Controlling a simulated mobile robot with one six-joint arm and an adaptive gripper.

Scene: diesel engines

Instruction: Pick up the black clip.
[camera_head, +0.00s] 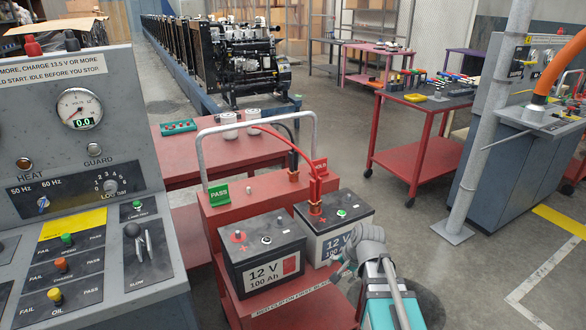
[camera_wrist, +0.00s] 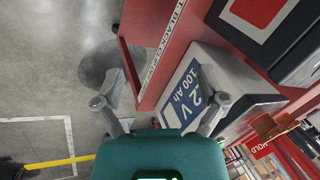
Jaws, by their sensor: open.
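My gripper (camera_head: 346,262) is at the front right of the trolley, beside the right battery and well short of the black clip. In the wrist view my gripper (camera_wrist: 162,82) is open and empty, its fingers spread in front of the blue-labelled face of the right battery (camera_wrist: 221,85). The black clip is not visible there.
The left battery (camera_head: 262,258) stands beside the right one on the red trolley (camera_head: 228,213), which has a grey handle. A green PASS sign (camera_head: 218,195) and a red sign stand at its back. A control console (camera_head: 85,170) is left; a pole (camera_head: 490,120) is right.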

